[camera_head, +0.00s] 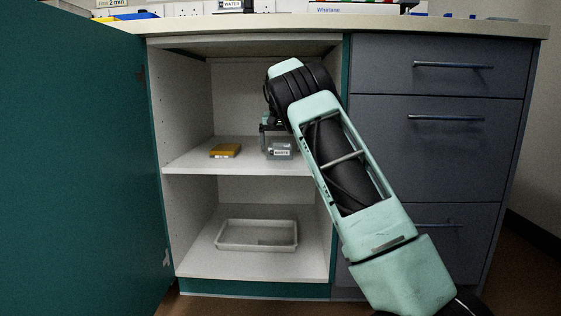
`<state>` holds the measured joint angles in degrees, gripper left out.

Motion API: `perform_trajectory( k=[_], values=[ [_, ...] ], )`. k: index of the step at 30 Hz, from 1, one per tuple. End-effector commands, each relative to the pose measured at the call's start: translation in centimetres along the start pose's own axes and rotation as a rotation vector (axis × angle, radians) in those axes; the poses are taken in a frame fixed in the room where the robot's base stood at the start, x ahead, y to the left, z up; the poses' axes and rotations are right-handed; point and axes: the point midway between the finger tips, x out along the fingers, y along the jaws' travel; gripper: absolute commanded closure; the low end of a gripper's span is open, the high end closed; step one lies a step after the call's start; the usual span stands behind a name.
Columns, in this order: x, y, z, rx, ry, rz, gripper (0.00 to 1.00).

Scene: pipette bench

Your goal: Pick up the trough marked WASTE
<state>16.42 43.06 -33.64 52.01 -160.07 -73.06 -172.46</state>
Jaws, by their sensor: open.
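The trough marked WASTE (279,151) is a small grey, see-through box with a white label on its front. It stands upright on the middle shelf (195,161) of the open cupboard, right of centre. My gripper (275,131) reaches into the cupboard from the right and is directly above and around the top of the trough. The jaws are open. The dark wrist and arm hide part of the gripper, and I cannot tell whether a finger touches the trough.
A pale tray (257,247) is on the cupboard floor. The green door (75,170) stands open at left. Grey drawers (435,125) are at right. The worktop (350,23) above holds several items.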

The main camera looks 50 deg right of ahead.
Motion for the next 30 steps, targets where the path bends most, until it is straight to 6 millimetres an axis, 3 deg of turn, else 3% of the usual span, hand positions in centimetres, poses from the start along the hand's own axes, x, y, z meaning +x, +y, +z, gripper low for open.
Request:
perform_trajectory(
  k=[1, 8, 12, 13, 23, 30],
  values=[
    [0.7, 0.0, 0.1, 0.000, 0.000, 0.000, 0.04],
    [0.5, 0.0, 0.0, 0.000, 0.000, -0.001, 0.04],
    [0.5, 0.0, 0.0, 0.000, 0.000, -0.001, 0.43],
    [0.5, 0.0, 0.0, 0.000, 0.000, -0.001, 0.45],
    [0.4, 0.0, 0.0, 0.000, 0.000, -0.001, 0.45],
    [-0.9, 0.0, -0.4, 0.000, 0.000, -0.001, 0.45]
  ],
)
